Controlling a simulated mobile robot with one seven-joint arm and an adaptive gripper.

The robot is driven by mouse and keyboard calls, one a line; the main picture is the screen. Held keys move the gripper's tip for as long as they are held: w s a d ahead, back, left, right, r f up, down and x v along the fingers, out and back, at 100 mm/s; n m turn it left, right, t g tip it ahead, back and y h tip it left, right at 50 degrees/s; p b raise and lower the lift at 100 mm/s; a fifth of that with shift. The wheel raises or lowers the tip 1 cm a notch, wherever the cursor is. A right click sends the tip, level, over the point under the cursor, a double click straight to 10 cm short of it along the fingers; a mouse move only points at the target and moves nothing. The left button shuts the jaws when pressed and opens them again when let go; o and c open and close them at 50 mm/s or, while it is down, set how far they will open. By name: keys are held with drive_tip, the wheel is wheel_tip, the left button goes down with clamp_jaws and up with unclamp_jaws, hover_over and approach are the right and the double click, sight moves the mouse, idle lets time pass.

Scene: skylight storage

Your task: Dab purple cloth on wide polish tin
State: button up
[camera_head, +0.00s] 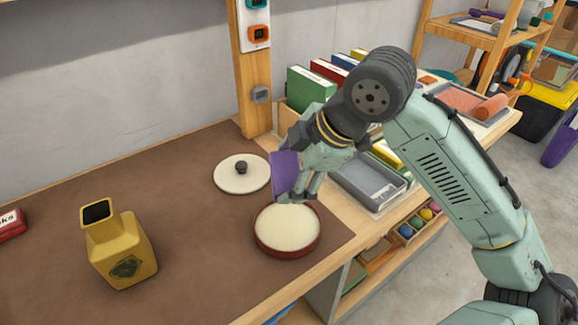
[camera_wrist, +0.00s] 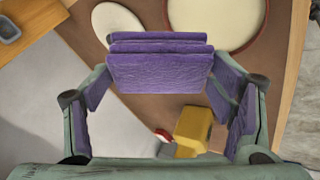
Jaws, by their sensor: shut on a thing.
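The purple cloth (camera_head: 285,172) is a folded pad held in my gripper (camera_head: 297,195). In the wrist view the cloth (camera_wrist: 160,70) spans between the two fingers of my gripper (camera_wrist: 160,85), which are shut on it. The wide polish tin (camera_head: 287,230) is a low, round, dark red tin filled with cream polish, open on the brown mat. My gripper and the cloth are over its far edge; I cannot tell whether the cloth touches it. The tin also shows at the top of the wrist view (camera_wrist: 212,18), partly behind the cloth.
A white round lid (camera_head: 228,177) with a dark knob lies on the mat, left of the cloth. A yellow square-bodied bottle (camera_head: 125,250) stands at left front. A red box (camera_head: 11,224) lies at the left edge. A grey tray (camera_head: 368,182) and binders (camera_head: 312,88) stand behind.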

drive_tip(key=shift+f+b, duration=2.6)
drive_tip(key=shift+f, duration=0.9)
drive_tip(key=shift+f+b, duration=0.3)
drive_tip(key=shift+f, duration=0.25)
wheel_tip(320, 180, up, 7)
drive_tip(key=p, duration=0.6)
idle(0.4)
idle(0.7)
